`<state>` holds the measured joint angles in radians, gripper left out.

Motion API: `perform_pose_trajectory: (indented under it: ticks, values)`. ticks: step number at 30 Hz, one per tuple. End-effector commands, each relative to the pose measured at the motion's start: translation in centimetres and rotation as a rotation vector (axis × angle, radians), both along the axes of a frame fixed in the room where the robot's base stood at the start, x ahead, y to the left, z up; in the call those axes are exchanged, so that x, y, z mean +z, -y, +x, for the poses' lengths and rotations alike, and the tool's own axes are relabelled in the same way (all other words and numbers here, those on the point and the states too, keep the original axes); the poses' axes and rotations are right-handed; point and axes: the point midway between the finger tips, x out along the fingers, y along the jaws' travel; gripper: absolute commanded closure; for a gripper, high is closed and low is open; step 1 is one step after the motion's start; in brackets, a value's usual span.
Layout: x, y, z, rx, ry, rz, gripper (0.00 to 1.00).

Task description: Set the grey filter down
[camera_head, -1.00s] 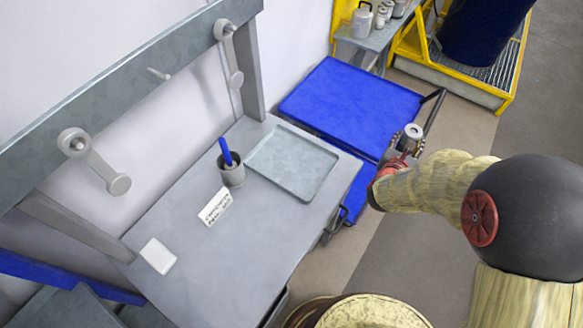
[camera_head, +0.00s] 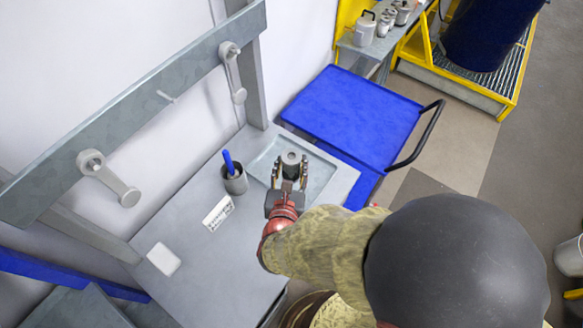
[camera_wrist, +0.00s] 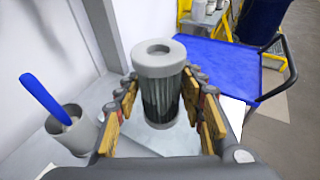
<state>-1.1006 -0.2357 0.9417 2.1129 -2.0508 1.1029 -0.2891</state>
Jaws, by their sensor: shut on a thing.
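The grey filter (camera_wrist: 159,85) is a ribbed cylinder with a pale grey cap and a hole in its top. It stands upright between the yellow-padded fingers of my gripper (camera_wrist: 163,115) in the wrist view. In the head view the filter (camera_head: 291,158) and my gripper (camera_head: 288,172) are over the shallow metal tray (camera_head: 322,178) on the grey bench. My gripper is shut on the filter. Whether the filter's base touches the tray is hard to tell.
A grey cup (camera_head: 236,182) with a blue-handled tool stands left of the tray. A white label (camera_head: 218,212) and a white pad (camera_head: 163,259) lie on the bench (camera_head: 205,275). A wall rail with cranks runs behind. A blue cart (camera_head: 350,115) stands beyond the bench.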

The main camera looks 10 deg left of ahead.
Motion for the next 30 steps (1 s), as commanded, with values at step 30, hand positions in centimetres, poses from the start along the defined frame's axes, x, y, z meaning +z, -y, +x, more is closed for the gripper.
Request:
perform_pose_trajectory:
  ticks: [30]
  values:
    - [-6.0, -1.9, 6.5, 0.072, 0.001, -0.012, 0.86]
